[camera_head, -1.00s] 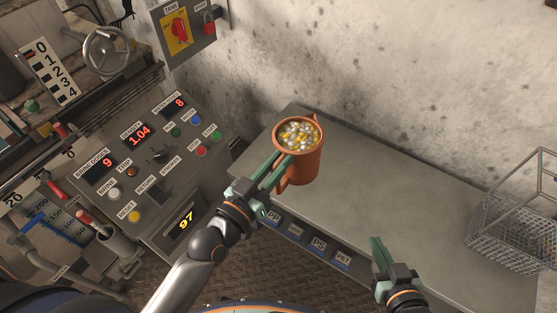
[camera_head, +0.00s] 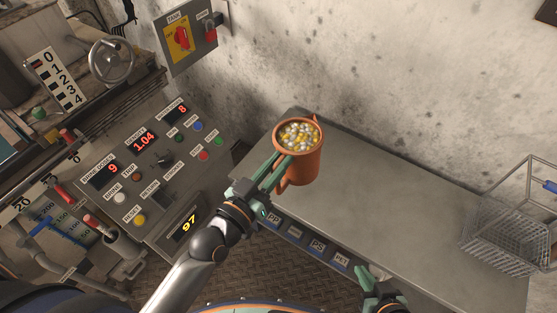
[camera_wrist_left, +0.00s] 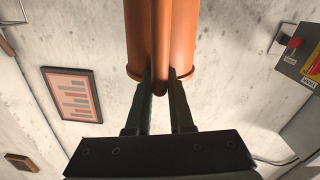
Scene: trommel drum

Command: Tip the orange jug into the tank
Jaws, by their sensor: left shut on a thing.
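The orange jug (camera_head: 306,164) is upright in the head view, filled with yellow, white and grey pellets (camera_head: 298,135). My left gripper (camera_head: 278,170) is shut on the jug's handle side. In the left wrist view the jug (camera_wrist_left: 182,40) fills the upper middle, with my left gripper's fingers (camera_wrist_left: 161,95) on either side of its handle. My right gripper (camera_head: 368,279) is at the lower right of the head view, away from the jug; its fingers are partly hidden from view. The tank is not clearly identifiable; a panel labelled TANK (camera_head: 186,38) is on the wall.
A grey bench (camera_head: 400,210) runs below and right of the jug, mostly clear. A wire basket (camera_head: 505,235) stands at its right end. A control panel (camera_head: 130,190) with red displays is at the left, with a handwheel (camera_head: 112,60) beyond it.

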